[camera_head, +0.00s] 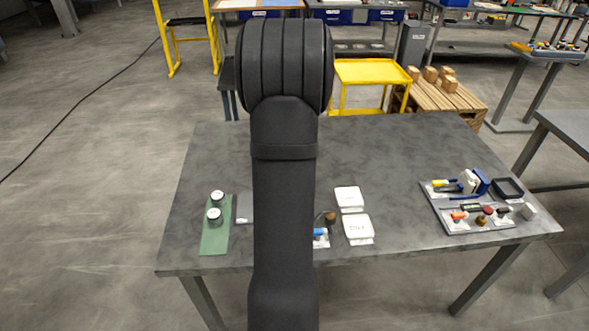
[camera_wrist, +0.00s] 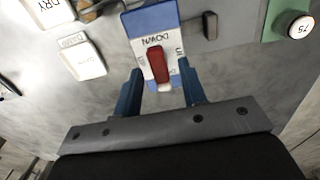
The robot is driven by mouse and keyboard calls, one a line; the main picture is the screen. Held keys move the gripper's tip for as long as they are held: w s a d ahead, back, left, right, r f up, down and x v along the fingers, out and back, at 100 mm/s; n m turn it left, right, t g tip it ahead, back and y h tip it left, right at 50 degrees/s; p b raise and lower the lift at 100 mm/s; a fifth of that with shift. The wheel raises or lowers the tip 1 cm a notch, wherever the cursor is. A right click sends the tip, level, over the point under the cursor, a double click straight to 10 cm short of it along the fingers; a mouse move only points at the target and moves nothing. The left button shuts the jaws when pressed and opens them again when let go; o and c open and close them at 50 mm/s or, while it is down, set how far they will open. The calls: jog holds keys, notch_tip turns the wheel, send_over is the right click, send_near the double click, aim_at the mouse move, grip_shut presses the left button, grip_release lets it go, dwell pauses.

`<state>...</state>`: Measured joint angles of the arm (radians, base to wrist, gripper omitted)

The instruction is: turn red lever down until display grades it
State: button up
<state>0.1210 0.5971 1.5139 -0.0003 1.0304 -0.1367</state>
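The red lever (camera_wrist: 158,66) sits on a blue and white press unit (camera_wrist: 150,20) marked DOWN in the wrist view. My gripper (camera_wrist: 161,72) has two blue fingers spread apart, one on each side of the lever, with visible space between them and it. I cannot tell whether the fingers touch the unit's body. In the head view my arm hides the gripper and most of the unit; a blue and white bit (camera_head: 320,238) shows at the arm's right edge. I cannot make out a display reading.
White blocks (camera_head: 358,228), one marked DRY in the wrist view (camera_wrist: 48,10), stand right of my arm. A green mat (camera_head: 214,240) with two round white-topped pieces lies left. A grey tray (camera_head: 470,222) of small tools is at the table's right. Bare table lies between.

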notch_tip(320, 180, up, 17)
jog(key=shift+r, duration=0.2)
dwell(0.5)
notch_tip(320, 180, down, 17)
jog(key=shift+f, duration=0.25)
dwell(0.5)
dwell(0.3)
